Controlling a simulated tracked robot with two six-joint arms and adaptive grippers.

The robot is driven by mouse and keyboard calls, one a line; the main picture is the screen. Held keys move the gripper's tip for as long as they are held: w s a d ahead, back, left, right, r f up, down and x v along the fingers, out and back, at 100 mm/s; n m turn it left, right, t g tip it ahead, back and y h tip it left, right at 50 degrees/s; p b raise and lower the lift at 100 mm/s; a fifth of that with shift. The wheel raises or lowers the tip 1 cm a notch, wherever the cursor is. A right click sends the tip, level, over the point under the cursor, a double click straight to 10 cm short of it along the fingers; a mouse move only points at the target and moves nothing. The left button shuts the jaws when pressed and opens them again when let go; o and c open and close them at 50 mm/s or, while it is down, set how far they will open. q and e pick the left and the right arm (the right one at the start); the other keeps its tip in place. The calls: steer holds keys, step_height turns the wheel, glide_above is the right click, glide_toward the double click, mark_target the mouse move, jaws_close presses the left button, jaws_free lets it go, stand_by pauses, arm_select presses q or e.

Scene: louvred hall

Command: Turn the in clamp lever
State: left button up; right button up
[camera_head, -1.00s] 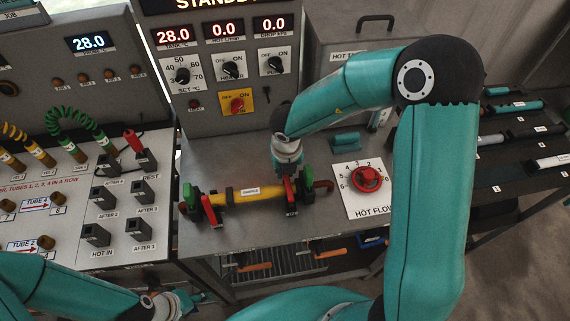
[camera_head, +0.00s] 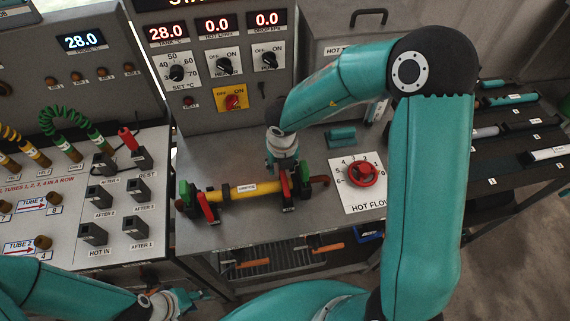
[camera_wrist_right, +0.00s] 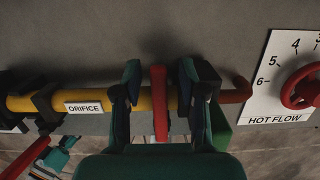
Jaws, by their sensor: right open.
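A yellow tube labelled ORIFICE (camera_head: 262,188) lies across the bench between two dark clamps. The left clamp has a red lever (camera_head: 206,207) and a green part (camera_head: 184,192). The right clamp has a red lever (camera_head: 286,187) and a green part (camera_head: 305,172). No label shows which is the in clamp. My right gripper (camera_wrist_right: 162,88) is open at the right clamp. Its fingers stand either side of the red lever (camera_wrist_right: 160,105), with a visible gap on the lever's left; contact is unclear. My left gripper (camera_head: 190,296) is at the lower left, its jaws too small to judge.
The HOT FLOW panel with its red knob (camera_head: 362,173) is right of the tube. A teal block (camera_head: 341,137) lies behind it. A control box with dials (camera_head: 230,62) stands at the back. A sloped panel with black sockets (camera_head: 103,197) is at left.

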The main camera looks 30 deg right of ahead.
step_height(320, 180, up, 11)
steer(key=s, duration=0.1)
steer(key=shift+s+a+r, duration=0.2)
steer(key=shift+s+a, duration=0.1)
steer(key=shift+s, duration=0.1)
stand_by(0.4)
